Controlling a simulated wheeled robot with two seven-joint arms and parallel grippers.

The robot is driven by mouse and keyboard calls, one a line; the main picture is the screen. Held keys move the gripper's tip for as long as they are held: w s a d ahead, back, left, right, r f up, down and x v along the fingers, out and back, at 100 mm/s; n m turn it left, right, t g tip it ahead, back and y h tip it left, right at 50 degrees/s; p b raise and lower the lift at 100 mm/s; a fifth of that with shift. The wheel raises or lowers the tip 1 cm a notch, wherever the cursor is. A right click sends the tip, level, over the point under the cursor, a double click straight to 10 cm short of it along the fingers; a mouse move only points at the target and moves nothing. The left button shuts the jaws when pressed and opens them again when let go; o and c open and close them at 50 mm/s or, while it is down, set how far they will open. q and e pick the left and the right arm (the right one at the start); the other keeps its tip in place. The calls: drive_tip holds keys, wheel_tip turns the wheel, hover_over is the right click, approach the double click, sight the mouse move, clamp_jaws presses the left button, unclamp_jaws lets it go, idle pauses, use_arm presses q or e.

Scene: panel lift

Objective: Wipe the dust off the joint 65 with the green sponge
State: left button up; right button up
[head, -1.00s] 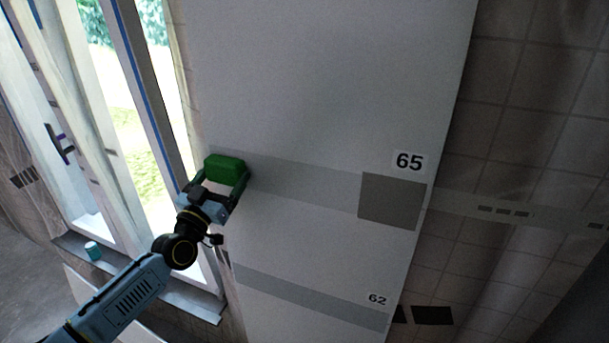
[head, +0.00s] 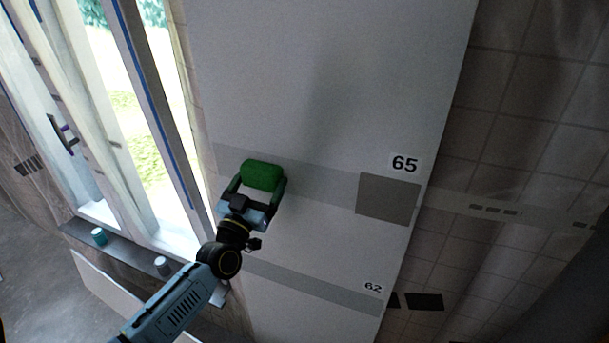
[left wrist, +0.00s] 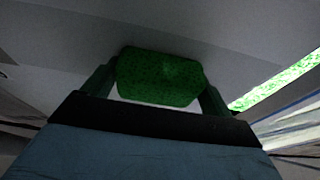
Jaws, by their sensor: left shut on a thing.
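The joint 65 (head: 320,182) is a grey band across the pale wall panel, with a darker grey square (head: 388,199) at its right end under the label 65 (head: 405,164). My left gripper (head: 259,188) is shut on the green sponge (head: 263,175), which lies over the left part of the band. In the left wrist view the sponge (left wrist: 160,78) sits between the two fingers, close to the panel; whether it touches cannot be told. The band under the sponge is hidden. My right gripper is not in view.
A lower grey band (head: 310,285) carries the label 62 (head: 373,288). A window (head: 120,120) with a sill (head: 135,260) is at the left, with small cups (head: 99,236) on the sill. Brown tiled wall (head: 530,110) lies at the right.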

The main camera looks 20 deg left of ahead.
sight(390, 199)
use_arm(q)
drive_tip(key=shift+d+p, duration=0.7)
drive_tip(key=shift+d, duration=1.35)
drive_tip(key=d, duration=0.1)
drive_tip(key=d+p, duration=0.1)
drive_tip(key=d, duration=0.3)
drive_tip(key=shift+w+d, duration=0.15)
drive_tip(key=shift+w, duration=0.1)
drive_tip(key=shift+w+d, duration=0.2)
drive_tip(key=shift+d, duration=3)
drive_tip(key=shift+w+d, duration=0.2)
drive_tip(key=shift+d, duration=3)
drive_tip(key=shift+w+d+b, duration=0.15)
drive_tip(key=shift+d+b, duration=0.2)
drive_tip(key=shift+d, duration=3.25)
drive_tip(key=d, duration=0.4)
drive_tip(key=shift+w+d+r, duration=0.1)
drive_tip(key=shift+w+r, duration=0.1)
drive_tip(key=shift+s+a+f+p, duration=0.1)
drive_tip(key=shift+a+p, duration=0.2)
drive_tip(key=shift+a, duration=1)
drive_tip(key=shift+s+a+p, duration=0.1)
drive_tip(key=shift+a+p, duration=0.15)
drive_tip(key=shift+a, duration=1.05)
